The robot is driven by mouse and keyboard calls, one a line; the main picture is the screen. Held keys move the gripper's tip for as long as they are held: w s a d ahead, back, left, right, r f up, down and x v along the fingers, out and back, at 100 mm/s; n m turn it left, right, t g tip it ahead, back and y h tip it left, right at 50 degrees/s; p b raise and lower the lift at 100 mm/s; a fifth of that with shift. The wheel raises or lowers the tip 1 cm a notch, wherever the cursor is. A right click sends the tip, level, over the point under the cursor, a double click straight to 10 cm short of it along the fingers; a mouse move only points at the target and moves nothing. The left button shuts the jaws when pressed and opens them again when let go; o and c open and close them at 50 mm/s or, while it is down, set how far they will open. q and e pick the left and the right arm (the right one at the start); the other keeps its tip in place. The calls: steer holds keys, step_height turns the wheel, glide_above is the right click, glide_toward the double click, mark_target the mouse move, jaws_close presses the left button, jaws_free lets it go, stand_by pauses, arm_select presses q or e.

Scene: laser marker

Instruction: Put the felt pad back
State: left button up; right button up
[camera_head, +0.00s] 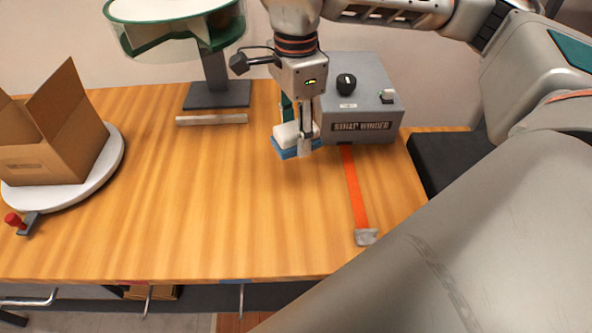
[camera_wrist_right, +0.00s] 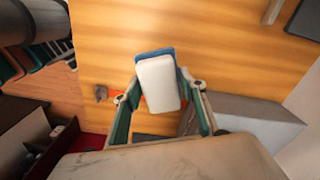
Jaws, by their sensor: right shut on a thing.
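The felt pad (camera_head: 285,137) is a small block with a white upper part and a blue lower face. My right gripper (camera_head: 305,145) is shut on it, in front of the grey machine. In the right wrist view the pad (camera_wrist_right: 158,82) sits between the green and grey fingers of my right gripper (camera_wrist_right: 160,100), white side towards the camera and a blue edge beyond it. The pad looks a little above the wooden table, but the gap is hard to judge. My left gripper does not show in the head view.
A grey strap winder (camera_head: 362,112) stands right behind the gripper, with an orange strap (camera_head: 354,190) running forward. An open cardboard box (camera_head: 60,140) rests on a white round turntable (camera_head: 112,160) at left. A pale bar (camera_head: 212,119) lies before a dark stand (camera_head: 217,95). The table's middle (camera_head: 210,200) is clear.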

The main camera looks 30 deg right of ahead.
mark_target(296, 181)
step_height(296, 181, down, 12)
steer(key=shift+r+b, duration=0.25)
steer(key=shift+b, duration=0.05)
steer(key=shift+f, duration=0.1)
steer(key=o, duration=1)
step_height(296, 181, up, 12)
steer(key=shift+r+p, duration=0.15)
steer(key=shift+p, duration=0.15)
stand_by(0.4)
